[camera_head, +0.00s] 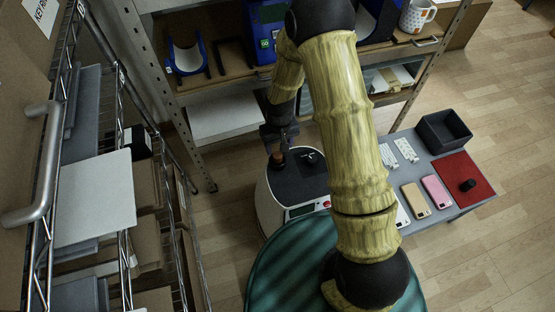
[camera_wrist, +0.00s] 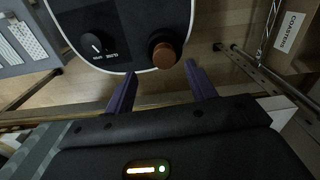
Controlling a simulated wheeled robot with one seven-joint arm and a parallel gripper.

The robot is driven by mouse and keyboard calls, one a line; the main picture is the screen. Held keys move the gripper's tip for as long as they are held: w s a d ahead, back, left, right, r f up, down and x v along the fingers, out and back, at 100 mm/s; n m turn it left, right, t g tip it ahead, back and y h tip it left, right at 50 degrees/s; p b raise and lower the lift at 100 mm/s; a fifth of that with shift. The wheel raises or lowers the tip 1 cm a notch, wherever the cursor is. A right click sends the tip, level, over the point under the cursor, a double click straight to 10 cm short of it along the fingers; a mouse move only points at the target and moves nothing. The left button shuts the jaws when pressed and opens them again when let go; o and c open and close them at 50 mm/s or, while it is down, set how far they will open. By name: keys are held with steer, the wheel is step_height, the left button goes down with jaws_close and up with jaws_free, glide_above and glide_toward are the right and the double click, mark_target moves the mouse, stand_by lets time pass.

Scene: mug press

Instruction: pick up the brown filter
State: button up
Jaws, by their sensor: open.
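A small brown round piece, which looks like the brown filter (camera_head: 277,158), sits on the dark top of a white-bodied machine (camera_head: 300,188). In the wrist view the brown filter (camera_wrist: 164,55) shows as an orange-brown disc in a black round seat near the machine's edge. My gripper (camera_head: 281,142) is above it in the head view. In the wrist view my gripper (camera_wrist: 160,73) has its two purple fingers apart, with the brown piece just beyond and roughly between the tips. Nothing is held. I cannot tell the exact gap in height.
The machine top also has a dial (camera_wrist: 97,45). A shelf unit (camera_head: 225,85) stands behind. A grey table with phones (camera_head: 416,200), a red mat (camera_head: 455,170) and a dark bin (camera_head: 444,130) is at right. A wire rack with boxes (camera_head: 150,190) is at left.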

mark_target(277, 155)
steer(key=f, duration=0.1)
steer(key=f+b, duration=0.1)
steer(key=f, duration=0.1)
steer(key=f+b, duration=0.1)
steer(key=f, duration=0.1)
steer(key=shift+s+a+f, duration=0.1)
steer(key=shift+s+a, duration=0.15)
stand_by(0.4)
steer(key=c, duration=1.1)
steer(key=shift+r, duration=0.2)
step_height(277, 155, up, 10)
steer(key=p, duration=0.3)
steer(key=shift+f, duration=0.1)
